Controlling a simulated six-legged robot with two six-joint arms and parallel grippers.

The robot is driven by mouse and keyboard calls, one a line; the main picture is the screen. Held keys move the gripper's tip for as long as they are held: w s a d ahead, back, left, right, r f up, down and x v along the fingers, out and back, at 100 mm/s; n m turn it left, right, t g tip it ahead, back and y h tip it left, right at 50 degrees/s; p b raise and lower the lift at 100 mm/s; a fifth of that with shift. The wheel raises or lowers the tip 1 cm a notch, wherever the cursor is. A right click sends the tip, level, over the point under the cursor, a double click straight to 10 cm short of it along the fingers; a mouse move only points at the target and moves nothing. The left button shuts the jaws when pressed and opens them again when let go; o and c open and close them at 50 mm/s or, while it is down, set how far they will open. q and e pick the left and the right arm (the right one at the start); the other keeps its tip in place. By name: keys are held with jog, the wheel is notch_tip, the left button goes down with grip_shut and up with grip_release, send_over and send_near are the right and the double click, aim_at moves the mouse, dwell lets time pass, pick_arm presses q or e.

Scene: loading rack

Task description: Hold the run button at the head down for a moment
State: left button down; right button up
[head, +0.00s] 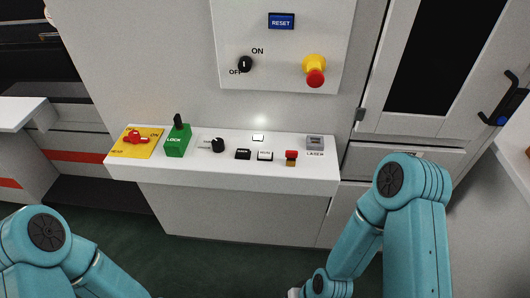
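A white console (220,178) carries a row of controls. A small black button (243,154) and a small white button (265,155) sit side by side near its middle, each with lettering too small to read. A red button (291,155) on a brownish base stands to their right. I cannot tell from the labels which one is the run button. My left arm shows at the bottom left and my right arm at the bottom right. Neither gripper is in view; both arms run out of the bottom of the picture.
The console also has a yellow plate with a red handle (137,137), a green LOCK block (178,140), a black knob (217,145) and a LASER unit (315,143). Above are a RESET button (281,21), an ON/OFF knob (245,64) and a red emergency knob (315,77).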

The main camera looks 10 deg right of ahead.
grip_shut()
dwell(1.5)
